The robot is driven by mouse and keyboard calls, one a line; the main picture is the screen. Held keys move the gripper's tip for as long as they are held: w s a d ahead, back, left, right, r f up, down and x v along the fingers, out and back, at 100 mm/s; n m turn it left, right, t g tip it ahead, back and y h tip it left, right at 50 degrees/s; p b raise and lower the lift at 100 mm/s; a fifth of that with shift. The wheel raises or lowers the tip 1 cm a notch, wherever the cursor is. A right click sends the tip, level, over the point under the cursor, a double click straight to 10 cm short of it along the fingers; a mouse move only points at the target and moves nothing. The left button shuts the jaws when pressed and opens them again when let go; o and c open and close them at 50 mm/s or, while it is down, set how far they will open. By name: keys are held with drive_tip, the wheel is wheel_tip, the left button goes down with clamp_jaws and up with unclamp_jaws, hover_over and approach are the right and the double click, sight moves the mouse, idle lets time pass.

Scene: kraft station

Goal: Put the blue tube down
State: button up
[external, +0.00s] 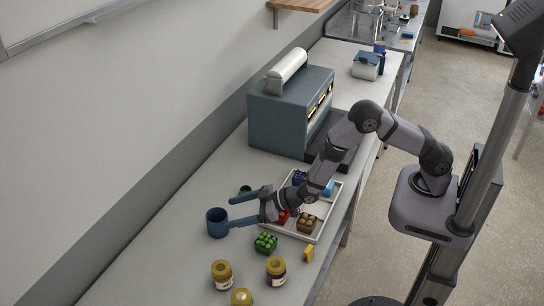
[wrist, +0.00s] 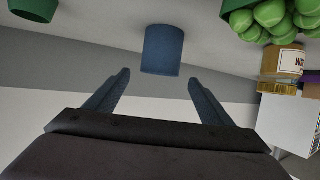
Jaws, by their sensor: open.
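The blue tube (external: 217,224) stands upright on the pale bench, at the left of my gripper in the external view. My gripper (external: 231,211) is open, its two blue fingers spread and pointing at the tube. In the wrist view, the tube (wrist: 161,50) is centred ahead of the gap between the fingertips (wrist: 157,79), with nothing held between them. The tube looks just beyond the tips; one finger partly overlaps its edge in the external view, so I cannot tell whether they touch.
A small green box of green balls (external: 265,243) and several jars (external: 222,274) stand on the near bench. A small green thing (external: 245,190) is behind the gripper. A white tray (external: 322,225) with small coloured boxes lies under my arm. A blue-grey machine (external: 277,125) stands farther back.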

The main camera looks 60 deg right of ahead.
drive_tip(key=shift+b+v, duration=0.55)
drive_tip(key=shift+v, duration=1.85)
drive_tip(key=s+d+g+h, duration=0.1)
drive_tip(key=s+d, duration=0.1)
drive_tip(key=d, duration=0.2)
drive_tip(key=s+d+m+g+h, duration=0.1)
drive_tip(key=s+d+g, duration=0.1)
drive_tip(key=d, duration=0.3)
drive_tip(key=s+d+m+g+h, duration=0.1)
drive_tip(key=s+d+g, duration=0.1)
drive_tip(key=s+d, duration=0.2)
drive_tip(key=shift+d, duration=0.7)
drive_tip(key=s+d+r+m+g+h, duration=0.1)
drive_tip(key=s+d+g, duration=0.2)
drive_tip(key=s, duration=0.8)
drive_tip(key=s+d+r+m+g+h, duration=0.1)
drive_tip(key=s+d+g, duration=0.3)
drive_tip(key=s+d, duration=0.4)
drive_tip(key=s, duration=0.3)
drive_tip(key=shift+d+g, duration=0.3)
